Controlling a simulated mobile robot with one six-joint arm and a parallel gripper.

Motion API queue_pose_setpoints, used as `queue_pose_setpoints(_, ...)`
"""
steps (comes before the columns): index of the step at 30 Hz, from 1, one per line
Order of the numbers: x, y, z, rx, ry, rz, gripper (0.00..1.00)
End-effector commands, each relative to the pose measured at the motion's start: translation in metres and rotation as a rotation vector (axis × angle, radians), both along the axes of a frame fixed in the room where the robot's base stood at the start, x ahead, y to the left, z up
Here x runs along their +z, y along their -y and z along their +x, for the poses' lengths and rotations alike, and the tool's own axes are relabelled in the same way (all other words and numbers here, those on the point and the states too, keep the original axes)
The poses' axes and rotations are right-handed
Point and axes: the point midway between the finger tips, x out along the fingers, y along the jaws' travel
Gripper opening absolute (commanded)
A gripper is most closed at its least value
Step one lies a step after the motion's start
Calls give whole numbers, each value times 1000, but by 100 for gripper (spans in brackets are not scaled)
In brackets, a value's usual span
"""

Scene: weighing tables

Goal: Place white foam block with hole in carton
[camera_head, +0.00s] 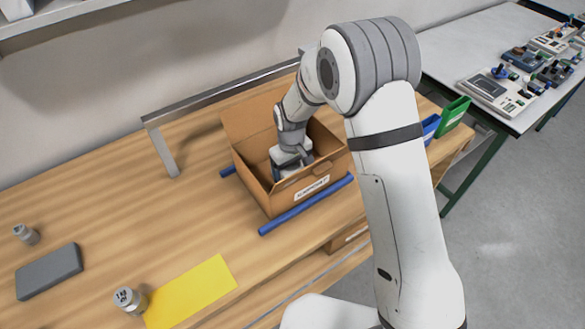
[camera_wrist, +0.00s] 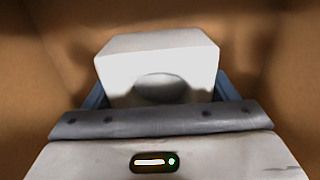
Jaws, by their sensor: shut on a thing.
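The white foam block with a hole (camera_wrist: 160,55) is between the fingers of my gripper (camera_wrist: 158,90) in the wrist view. Its dark round hole faces the gripper. The brown carton (camera_head: 262,197) stands open on the wooden table in the head view. My gripper (camera_head: 288,172) is down inside the carton, shut on the block. Carton walls surround the block in the wrist view. The block is mostly hidden by my gripper in the head view, and I cannot tell whether it touches the carton floor.
Blue bars (camera_head: 306,204) lie on the table along the carton. A metal rail (camera_head: 220,97) stands behind it. A yellow sheet (camera_head: 190,292), a dark grey block (camera_head: 49,271) and two metal weights (camera_head: 130,300) are at left. Green and blue bins (camera_head: 453,115) stand at right.

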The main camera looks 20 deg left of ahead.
Motion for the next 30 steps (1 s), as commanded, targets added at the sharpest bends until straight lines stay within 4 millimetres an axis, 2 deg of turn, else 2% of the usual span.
queue_pose_setpoints(1, -4, 0, 0, 0, 0, 0, 58)
queue_pose_setpoints(2, -2, 0, 0, 0, 0, 0, 82)
queue_pose_setpoints(9, -1, 0, 0, -1, 0, 0, 100)
queue_pose_setpoints(16, 0, 1, 0, -1, 0, 0, 100)
queue_pose_setpoints(20, 8, 0, 1, -2, 3, 2, 100)
queue_pose_setpoints(30, 78, 1, 2, -2, 4, 3, 100)
